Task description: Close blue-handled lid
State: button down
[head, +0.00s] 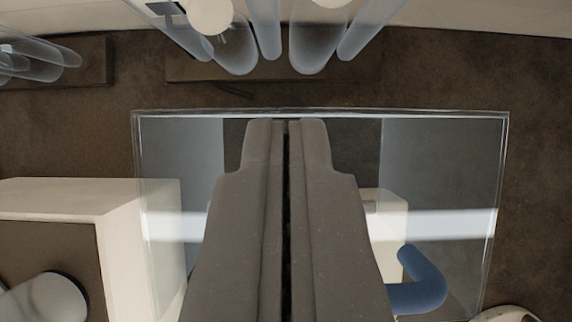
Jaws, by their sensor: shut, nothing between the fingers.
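A clear, transparent lid (450,165) spreads across the middle of the head view, seen as a flat glassy panel with bright edges. Its blue handle (425,285) is a curved bar at the lower right, just right of my gripper. My gripper (287,125) is shut and empty, its two grey fingers pointing away up the middle of the view. The fingers cover the centre of the lid. I cannot tell whether they touch the panel.
A pale box-shaped body (130,235) stands at the lower left, with a whitish cylinder (45,300) in front of it. Clear tubes (225,45) stand at the top, and more lie at the upper left (35,58).

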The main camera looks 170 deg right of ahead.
jog(key=shift+s+d+b, duration=0.1)
jog(key=shift+b, duration=0.25)
jog(key=shift+s+d+f, duration=0.1)
jog(key=shift+s+f, duration=0.05)
jog(key=shift+s+b, duration=0.3)
jog(key=shift+b, duration=0.15)
jog(key=shift+s+f+b, duration=0.1)
jog(key=shift+s+b, duration=0.2)
jog(key=shift+s, duration=0.2)
jog(key=shift+s+d, duration=0.1)
jog(key=shift+s+d+f, duration=0.1)
jog(key=shift+s+f, duration=0.05)
jog(key=shift+s, duration=0.6)
jog(key=shift+d, duration=0.1)
jog(key=shift+s, duration=0.1)
